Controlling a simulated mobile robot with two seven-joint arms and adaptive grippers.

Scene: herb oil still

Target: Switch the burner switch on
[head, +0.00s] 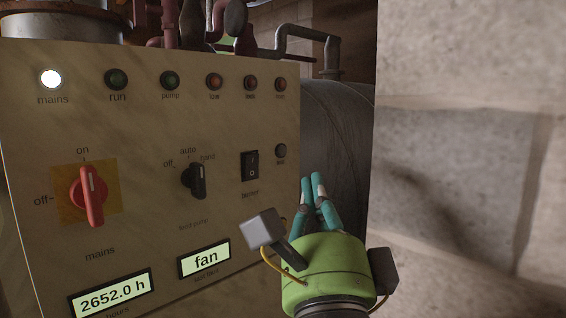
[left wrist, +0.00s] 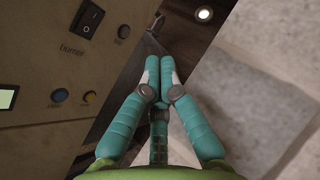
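The burner switch (head: 250,166) is a small black rocker on the beige control panel (head: 130,130), right of the feed pump knob. In the left wrist view the burner switch (left wrist: 87,19) shows at the upper left with a "burner" label. My left gripper (head: 313,182) has its teal fingers brought together with nothing between them. It is right of and below the switch, near the panel's right edge, and apart from the switch. In the left wrist view the fingertips (left wrist: 160,62) meet. My right gripper is not in view.
A red mains knob (head: 91,196) points to on, and a black feed pump knob (head: 195,181) sits mid-panel. The mains lamp (head: 51,78) is lit white; the other lamps are dark. A stone wall (head: 470,150) stands to the right. A dark cylinder (head: 338,130) is behind the panel.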

